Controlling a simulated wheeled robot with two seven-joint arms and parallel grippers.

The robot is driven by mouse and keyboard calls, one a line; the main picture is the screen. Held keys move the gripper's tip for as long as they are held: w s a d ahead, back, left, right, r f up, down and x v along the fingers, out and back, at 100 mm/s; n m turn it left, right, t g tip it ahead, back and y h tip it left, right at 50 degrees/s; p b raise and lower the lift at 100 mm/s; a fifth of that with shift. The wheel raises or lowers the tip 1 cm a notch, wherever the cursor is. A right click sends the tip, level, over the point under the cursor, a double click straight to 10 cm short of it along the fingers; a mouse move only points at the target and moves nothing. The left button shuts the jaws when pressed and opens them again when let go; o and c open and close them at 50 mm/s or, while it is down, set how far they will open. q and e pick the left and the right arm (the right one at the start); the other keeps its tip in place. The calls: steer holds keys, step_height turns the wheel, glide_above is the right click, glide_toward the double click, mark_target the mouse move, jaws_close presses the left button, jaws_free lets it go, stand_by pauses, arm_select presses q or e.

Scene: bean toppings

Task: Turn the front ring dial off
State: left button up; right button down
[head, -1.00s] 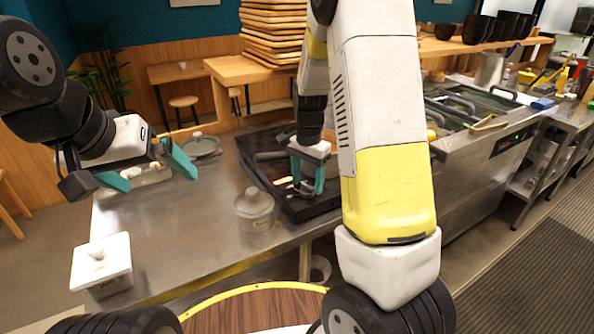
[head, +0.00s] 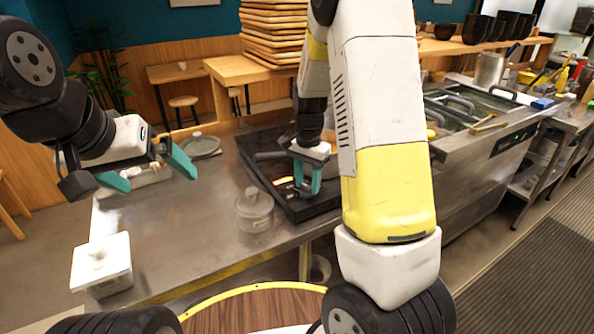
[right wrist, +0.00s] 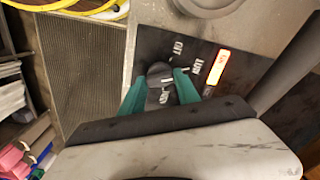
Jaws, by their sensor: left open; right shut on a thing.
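The black stove unit (head: 262,178) sits on the steel counter, and its panel shows a lit orange display, seen in the right wrist view (right wrist: 218,67). My right gripper (head: 307,190) reaches down over the panel. In the right wrist view its teal fingers (right wrist: 160,88) are closed on both sides of a round dark dial (right wrist: 158,72) with a pale mark. White lettering, apparently OFF and LOW, stands beside the dial; where its pointer aims is unclear. My left gripper (head: 150,175) is open and empty above the counter's left side.
A white lidded box (head: 101,264) is at the front left. Another lidded pot (head: 200,146) is at the back. Steel counter between them is clear.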

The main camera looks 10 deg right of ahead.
mark_target(307, 186)
steer(key=n, duration=0.4)
steer(key=shift+n, duration=2.1)
steer(key=c, duration=0.9)
jaws_free()
steer(key=shift+r, duration=0.1)
step_height(307, 186, up, 7)
steer(key=shift+f, duration=0.1)
steer(key=shift+r, duration=0.45)
